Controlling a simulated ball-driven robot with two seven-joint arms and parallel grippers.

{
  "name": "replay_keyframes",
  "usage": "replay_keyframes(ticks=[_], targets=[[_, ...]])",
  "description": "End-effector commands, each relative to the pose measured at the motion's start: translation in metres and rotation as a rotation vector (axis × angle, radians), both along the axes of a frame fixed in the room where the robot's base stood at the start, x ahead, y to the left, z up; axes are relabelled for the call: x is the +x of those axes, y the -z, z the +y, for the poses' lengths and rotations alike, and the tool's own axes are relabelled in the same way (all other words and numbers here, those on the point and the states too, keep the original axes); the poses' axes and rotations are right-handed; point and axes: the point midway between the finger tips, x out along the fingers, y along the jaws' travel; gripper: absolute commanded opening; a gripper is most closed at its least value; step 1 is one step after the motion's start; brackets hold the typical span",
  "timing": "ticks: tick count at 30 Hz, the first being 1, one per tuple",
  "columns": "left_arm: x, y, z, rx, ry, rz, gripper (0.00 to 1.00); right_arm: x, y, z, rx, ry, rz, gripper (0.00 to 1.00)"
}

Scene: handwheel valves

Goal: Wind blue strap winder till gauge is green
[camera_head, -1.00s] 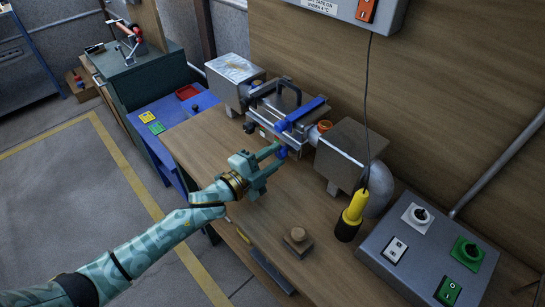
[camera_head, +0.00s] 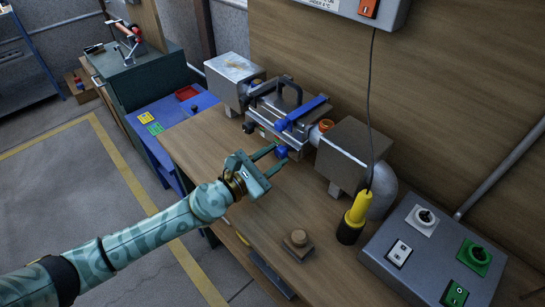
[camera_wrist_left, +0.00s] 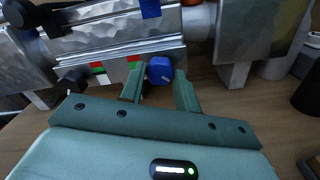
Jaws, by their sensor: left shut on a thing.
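The blue winder knob (camera_head: 281,152) is on the front of a metal clamp-like housing on the bench. It also shows in the left wrist view (camera_wrist_left: 160,69), with a pale mark on its face. My left gripper (camera_head: 273,160) is shut on this knob, one finger on each side. Left of the knob, the housing front has a small gauge strip (camera_wrist_left: 98,68) with red, white and green patches; I cannot make out a pointer. A blue strap or bar (camera_head: 301,113) crosses the top of the housing. My right gripper is not in view.
Metal boxes flank the housing, one at the left (camera_head: 234,79) and one at the right (camera_head: 345,153). A yellow-black pendant (camera_head: 353,218) hangs on a cable right of my gripper. A grey switch panel (camera_head: 432,253) and a wooden block (camera_head: 297,243) stand nearer. The bench front is mostly clear.

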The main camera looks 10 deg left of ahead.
Motion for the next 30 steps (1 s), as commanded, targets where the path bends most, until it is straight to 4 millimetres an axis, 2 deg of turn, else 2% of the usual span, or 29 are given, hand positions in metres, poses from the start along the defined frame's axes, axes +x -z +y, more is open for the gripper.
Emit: replay_keyframes(ticks=[2,3,4,13,22,30], targets=[[0.0,0.001,0.0,-0.003,0.0,0.003,0.16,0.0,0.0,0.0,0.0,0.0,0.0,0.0],[0.0,0.001,0.0,-0.004,0.0,0.004,0.43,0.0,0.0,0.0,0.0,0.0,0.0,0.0],[0.0,0.001,0.0,-0.004,0.0,0.004,0.48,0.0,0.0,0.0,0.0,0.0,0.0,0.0],[-0.001,0.001,0.001,-0.007,0.0,0.006,0.48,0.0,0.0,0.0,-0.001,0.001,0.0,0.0],[-0.016,0.001,0.011,-0.007,0.0,0.006,0.48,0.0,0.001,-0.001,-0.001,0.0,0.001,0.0],[-0.017,0.001,0.011,-0.022,0.0,0.014,0.48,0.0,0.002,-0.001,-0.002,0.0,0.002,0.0]])
